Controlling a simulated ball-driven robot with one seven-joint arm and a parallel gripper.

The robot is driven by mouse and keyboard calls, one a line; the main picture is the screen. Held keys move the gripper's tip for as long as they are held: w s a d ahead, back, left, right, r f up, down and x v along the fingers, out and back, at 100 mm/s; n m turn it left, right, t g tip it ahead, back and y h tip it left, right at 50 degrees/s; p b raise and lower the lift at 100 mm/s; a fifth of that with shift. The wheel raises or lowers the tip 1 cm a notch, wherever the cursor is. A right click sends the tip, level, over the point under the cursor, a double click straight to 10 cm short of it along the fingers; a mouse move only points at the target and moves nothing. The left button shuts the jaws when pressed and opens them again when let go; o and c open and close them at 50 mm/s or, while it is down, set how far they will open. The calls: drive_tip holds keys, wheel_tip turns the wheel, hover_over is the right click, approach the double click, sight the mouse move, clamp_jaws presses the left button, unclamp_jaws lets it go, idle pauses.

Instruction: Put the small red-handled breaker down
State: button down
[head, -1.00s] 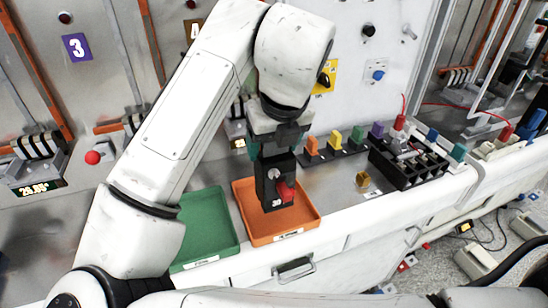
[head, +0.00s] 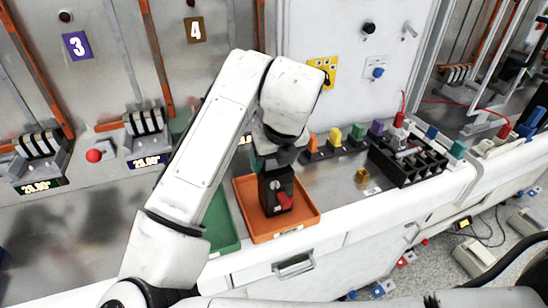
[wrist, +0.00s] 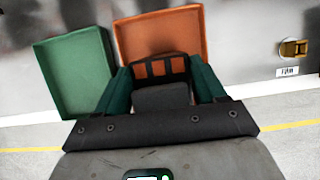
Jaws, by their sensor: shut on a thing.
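The small black breaker (head: 270,194) with a red handle (head: 284,201) is upright at the orange tray in the head view. In the wrist view the top of the breaker (wrist: 160,68) shows between my fingers, over the orange tray (wrist: 189,25). My gripper (head: 266,158) is shut on the breaker from above. The orange tray also shows in the head view (head: 300,222). I cannot tell whether the breaker's underside touches the tray floor.
A green tray (head: 222,230) lies left of the orange tray and also shows in the wrist view (wrist: 75,75). A small yellow-brown block (head: 362,175) and a black rack (head: 408,166) stand to the right. Coloured pieces (head: 335,136) line the back. The bench is clear between.

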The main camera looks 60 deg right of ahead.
sight(282, 194)
drive_tip(key=shift+f, duration=0.15)
drive_tip(key=shift+c, duration=0.5)
unclamp_jaws()
drive_tip(key=v, duration=1.2)
drive_tip(key=shift+r, duration=0.25)
